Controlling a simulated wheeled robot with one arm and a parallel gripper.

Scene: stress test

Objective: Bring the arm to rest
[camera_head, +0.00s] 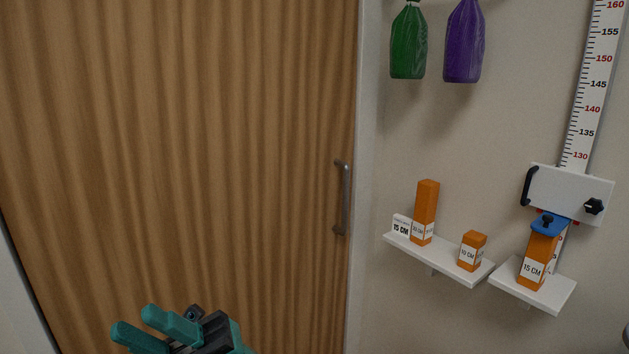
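My gripper (140,322) shows at the bottom of the head view, left of the middle. It has teal fingers and a dark body. The two teal fingers lie close side by side, with a narrow gap visible between their tips. I see nothing held between them, but the view is oblique and the lower part is cut off by the frame edge. My gripper is in front of a wooden door (200,150) and apart from the shelves. Most of my arm is out of view.
A metal door handle (343,198) is right of my gripper. Two white shelves (447,266) (558,296) hold orange blocks (425,205) (472,251) (540,255), one with a blue top. A height scale (587,95) with a white slider (566,192) is above.

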